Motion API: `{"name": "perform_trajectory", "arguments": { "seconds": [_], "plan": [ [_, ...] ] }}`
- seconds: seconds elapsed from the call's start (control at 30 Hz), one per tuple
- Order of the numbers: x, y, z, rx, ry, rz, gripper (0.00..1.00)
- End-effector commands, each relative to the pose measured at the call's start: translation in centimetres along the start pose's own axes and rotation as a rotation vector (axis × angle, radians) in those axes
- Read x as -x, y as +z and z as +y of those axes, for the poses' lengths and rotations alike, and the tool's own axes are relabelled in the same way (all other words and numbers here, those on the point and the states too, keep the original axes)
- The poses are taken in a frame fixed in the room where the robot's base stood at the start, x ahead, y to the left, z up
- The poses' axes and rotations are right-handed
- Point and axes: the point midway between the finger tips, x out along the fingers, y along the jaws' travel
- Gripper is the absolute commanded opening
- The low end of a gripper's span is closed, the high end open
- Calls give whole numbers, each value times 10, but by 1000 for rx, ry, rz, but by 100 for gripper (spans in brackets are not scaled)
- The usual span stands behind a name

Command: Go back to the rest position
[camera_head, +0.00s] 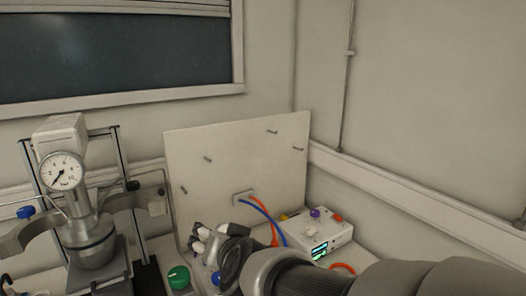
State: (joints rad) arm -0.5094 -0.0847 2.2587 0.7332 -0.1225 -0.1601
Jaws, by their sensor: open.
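My gripper (197,240) is in the lower middle of the head view, at the end of my dark arm that reaches in from the lower right. It is small and seen from behind, in front of the white upright panel (235,160). It is open, and I see nothing held in it. A green knob (179,277) is below and left of it. A blue knob (216,278) is just below it, partly beside my wrist. I cannot tell whether the gripper touches anything.
A pressure reactor (90,240) with a round gauge (62,171) stands at the left. A white control box (330,237) with a lit display is right of my gripper, close to my arm. Blue and orange tubes (266,212) run from the panel. Walls close the corner behind.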

Motion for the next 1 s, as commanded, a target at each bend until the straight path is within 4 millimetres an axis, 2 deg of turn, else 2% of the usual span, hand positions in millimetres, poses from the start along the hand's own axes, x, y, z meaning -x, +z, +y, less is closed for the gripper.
{"name": "perform_trajectory", "arguments": {
  "seconds": [0.03,0.07,0.2,0.3,0.4,0.5,0.63,1.0],
  "plan": [
    [28,-1,19,26,3,-42,69],
    [43,3,29,48,8,-75,69],
    [116,38,90,137,101,-247,69],
    [164,68,132,175,206,-357,69],
    [203,94,166,187,308,-442,69],
    [230,112,188,190,385,-501,69],
    [248,123,202,186,437,-539,69],
    [249,124,202,186,441,-542,69]
  ]
}}
